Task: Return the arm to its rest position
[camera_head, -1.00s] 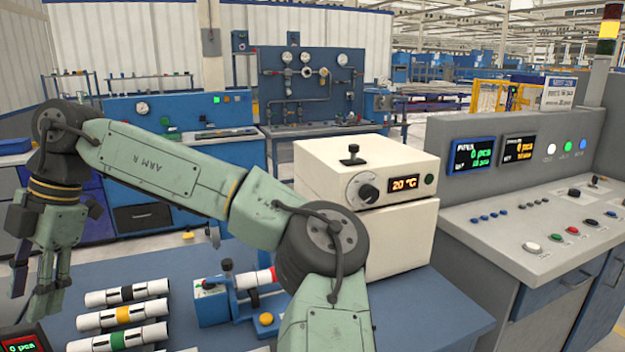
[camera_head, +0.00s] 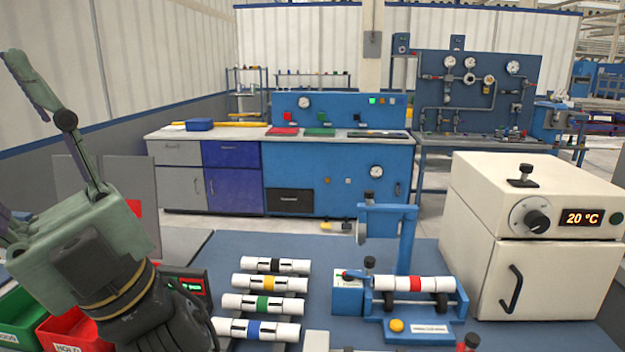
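My gripper (camera_head: 62,125) is at the left of the head view, raised above the left part of the blue table. One long green finger points up and to the left. Part of the other side is cut off by the left frame edge, well apart from it. I see nothing held. Several white pipes lie in a column on the table, with black (camera_head: 276,265), yellow (camera_head: 270,283), green (camera_head: 262,303) and blue (camera_head: 254,328) bands. A red-banded pipe (camera_head: 414,284) lies across the blue fixture (camera_head: 425,322).
A white oven (camera_head: 545,235) reading 20 °C stands at the right. A red bin (camera_head: 80,335) and a green bin (camera_head: 22,318) are at lower left, below my arm. A small dark display (camera_head: 185,283) stands beside the pipes. Blue cabinets (camera_head: 338,180) stand behind.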

